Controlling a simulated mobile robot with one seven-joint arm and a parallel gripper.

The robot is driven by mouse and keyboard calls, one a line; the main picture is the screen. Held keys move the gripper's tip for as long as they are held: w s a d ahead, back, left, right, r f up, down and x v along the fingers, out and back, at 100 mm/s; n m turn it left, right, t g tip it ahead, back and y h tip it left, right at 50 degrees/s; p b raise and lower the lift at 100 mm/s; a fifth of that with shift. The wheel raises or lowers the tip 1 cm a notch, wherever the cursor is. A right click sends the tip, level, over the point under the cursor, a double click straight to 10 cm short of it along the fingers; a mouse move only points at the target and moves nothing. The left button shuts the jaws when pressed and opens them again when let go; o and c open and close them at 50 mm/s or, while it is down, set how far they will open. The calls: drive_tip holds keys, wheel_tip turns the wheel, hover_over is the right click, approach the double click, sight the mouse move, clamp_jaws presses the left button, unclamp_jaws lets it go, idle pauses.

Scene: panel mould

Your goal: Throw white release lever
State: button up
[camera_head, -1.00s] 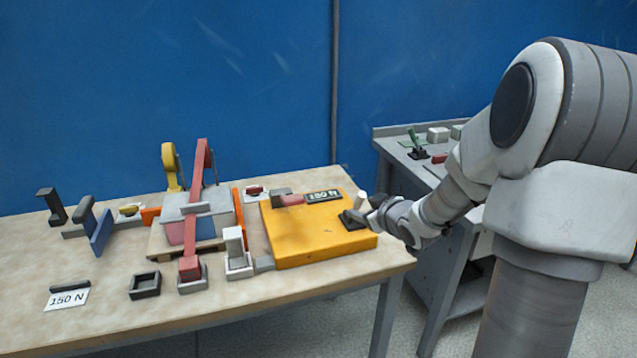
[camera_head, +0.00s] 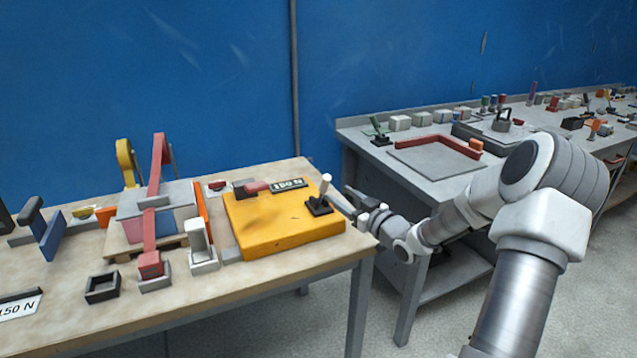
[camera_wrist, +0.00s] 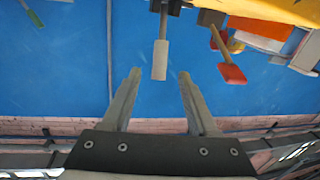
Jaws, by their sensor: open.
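The white release lever (camera_head: 326,184) stands up, leaning slightly right, from a black base (camera_head: 318,206) near the right edge of the yellow block (camera_head: 275,228). My gripper (camera_head: 352,196) is just right of the lever, with a small gap between them in the head view. In the wrist view, the white lever (camera_wrist: 160,60) hangs between the two fingertips of my open gripper (camera_wrist: 160,76). Its end reaches about level with the tips. The picture does not show how deep it sits. Nothing is held.
A grey workbench (camera_head: 440,178) with fixtures is behind my arm.

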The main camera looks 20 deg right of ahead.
sight(323, 190)
drive_tip(key=b+x, duration=0.1)
drive_tip(key=x, duration=0.9)
drive_tip(key=shift+w+a, duration=0.1)
drive_tip(key=shift+w, duration=0.3)
clamp_jaws()
idle(0.8)
